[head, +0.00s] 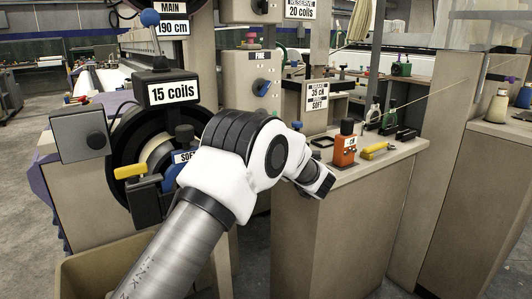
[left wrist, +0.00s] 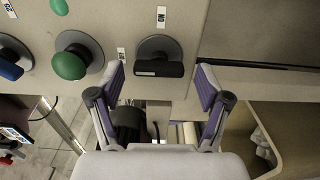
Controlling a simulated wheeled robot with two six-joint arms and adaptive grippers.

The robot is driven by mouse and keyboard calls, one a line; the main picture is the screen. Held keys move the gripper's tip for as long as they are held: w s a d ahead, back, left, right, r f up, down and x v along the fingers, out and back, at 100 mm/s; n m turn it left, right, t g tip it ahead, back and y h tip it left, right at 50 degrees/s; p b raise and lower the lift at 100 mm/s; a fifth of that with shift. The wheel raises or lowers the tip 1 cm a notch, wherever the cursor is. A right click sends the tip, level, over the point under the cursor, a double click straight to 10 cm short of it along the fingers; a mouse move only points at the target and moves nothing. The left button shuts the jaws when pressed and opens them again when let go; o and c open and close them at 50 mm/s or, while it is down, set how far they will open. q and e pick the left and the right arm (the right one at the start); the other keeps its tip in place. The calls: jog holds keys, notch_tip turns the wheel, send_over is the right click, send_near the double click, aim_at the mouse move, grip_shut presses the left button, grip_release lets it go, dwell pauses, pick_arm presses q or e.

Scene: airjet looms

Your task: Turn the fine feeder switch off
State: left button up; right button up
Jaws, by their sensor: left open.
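In the left wrist view a black rotary switch (left wrist: 160,68) on a round base sits on a beige panel, with its bar lying roughly level in the picture. A small label (left wrist: 161,17) above it seems to read ON. A second small label (left wrist: 121,55) is at its left. My left gripper (left wrist: 160,82) is open, one finger on each side of the switch in the picture; I see no contact. I cannot tell whether this panel is the one in the wrist view. My left arm hides its own fingers there.
A green button (left wrist: 70,63) and a blue knob (left wrist: 9,66) sit left of the black switch. In the head view an orange bottle (head: 345,146) and a yellow tool (head: 376,150) are on the cabinet top beside my arm. A 15 coils sign (head: 172,91) stands at left.

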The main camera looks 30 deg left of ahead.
pick_arm(q)
jog(key=v, duration=1.1)
jog(key=shift+s+d, duration=0.15)
jog(key=shift+d, duration=0.15)
jog(key=shift+f, duration=0.1)
